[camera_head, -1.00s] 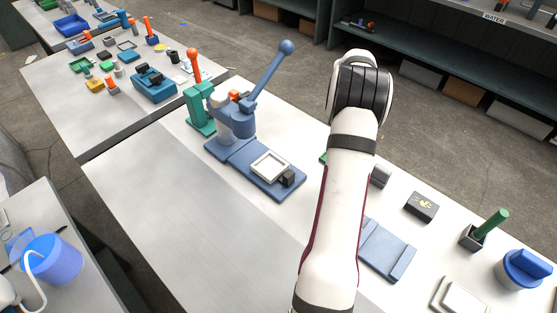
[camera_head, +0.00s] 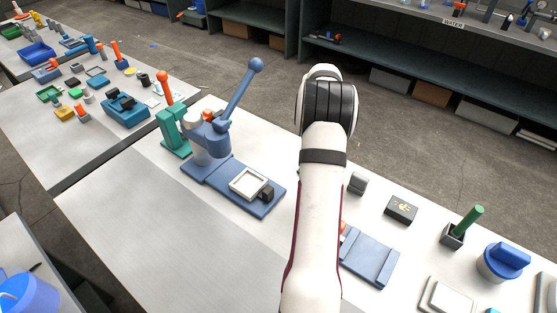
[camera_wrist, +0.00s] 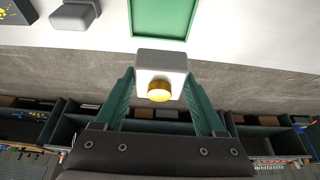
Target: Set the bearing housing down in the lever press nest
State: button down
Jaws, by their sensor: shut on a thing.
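The bearing housing (camera_wrist: 162,66) is a light grey block with a brass cylinder (camera_wrist: 159,91) facing the wrist camera. My gripper (camera_wrist: 160,76) is shut on it, with the green fingers on its left and right sides. My gripper and the housing are hidden in the head view behind my white arm. The blue lever press (camera_head: 210,145) stands on the bench left of my arm, its lever raised to a ball knob. Its nest (camera_head: 235,187), a pale square frame, sits on the blue base with a small black block at its right corner. The nest looks empty.
A green-framed panel (camera_wrist: 188,22) lies beyond the housing in the wrist view. A green press with an orange knob (camera_head: 174,133) stands behind the lever press. A blue plate (camera_head: 368,258), a black box (camera_head: 400,209) and a grey block (camera_head: 358,183) are right of my arm. The front-left bench is clear.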

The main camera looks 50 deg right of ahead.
jog(key=w+a+n+t+y, duration=0.2)
jog(key=w+a+n, duration=0.4)
jog(key=a+n, duration=0.3)
jog(key=w+a+n+t+y, duration=0.2)
jog(key=w+a+n, duration=0.4)
jog(key=a+n, duration=0.3)
jog(key=a, duration=0.2)
jog(key=shift+a+f+t, duration=0.3)
jog(key=shift+a+f, duration=0.05)
jog(key=shift+a, duration=0.05)
jog(key=shift+f, duration=0.1)
jog(key=shift+f, duration=2.8)
grip_release()
